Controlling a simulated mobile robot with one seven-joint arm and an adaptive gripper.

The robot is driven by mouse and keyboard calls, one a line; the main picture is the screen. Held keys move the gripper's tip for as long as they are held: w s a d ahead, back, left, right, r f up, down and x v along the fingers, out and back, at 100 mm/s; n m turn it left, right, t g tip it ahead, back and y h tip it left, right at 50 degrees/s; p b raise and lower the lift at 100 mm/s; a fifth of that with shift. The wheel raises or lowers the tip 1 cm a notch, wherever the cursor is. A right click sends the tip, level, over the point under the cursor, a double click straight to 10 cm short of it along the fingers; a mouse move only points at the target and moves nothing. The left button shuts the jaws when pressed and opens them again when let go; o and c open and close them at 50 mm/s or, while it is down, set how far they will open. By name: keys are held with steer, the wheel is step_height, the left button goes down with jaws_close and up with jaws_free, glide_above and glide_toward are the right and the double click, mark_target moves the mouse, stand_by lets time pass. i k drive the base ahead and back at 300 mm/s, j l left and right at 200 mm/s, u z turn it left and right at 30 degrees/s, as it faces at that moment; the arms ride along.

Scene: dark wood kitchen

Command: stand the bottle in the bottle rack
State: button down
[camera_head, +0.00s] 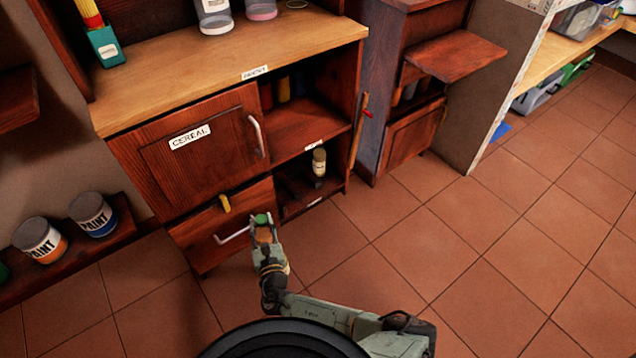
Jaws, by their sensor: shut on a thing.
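My gripper (263,229) is low in front of the cabinet, near the drawer handle. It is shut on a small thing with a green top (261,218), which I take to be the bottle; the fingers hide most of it. A pale bottle with a dark lower part (319,160) stands upright in the open lower compartment, right of my gripper. Dark, shadowed shapes (297,186) beside and below it look like a rack, but its slots are not clear.
The cabinet has a CEREAL door (188,150) and a lower drawer with a metal handle (232,235). Paint cans (93,214) stand on a low shelf at left. A fold-out wooden shelf (455,54) juts out at upper right. The tiled floor (470,250) is clear at right.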

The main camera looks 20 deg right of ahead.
mark_target(280, 193)
steer(key=i+j+z, duration=0.2)
steer(key=z, duration=0.2)
steer(key=i+j+z, duration=0.2)
steer(key=z, duration=0.2)
steer(key=i+j+z, duration=0.15)
steer(key=j+z, duration=0.25)
steer(key=i+j+z, duration=0.1)
steer(key=j+z, duration=0.3)
steer(key=l, duration=0.1)
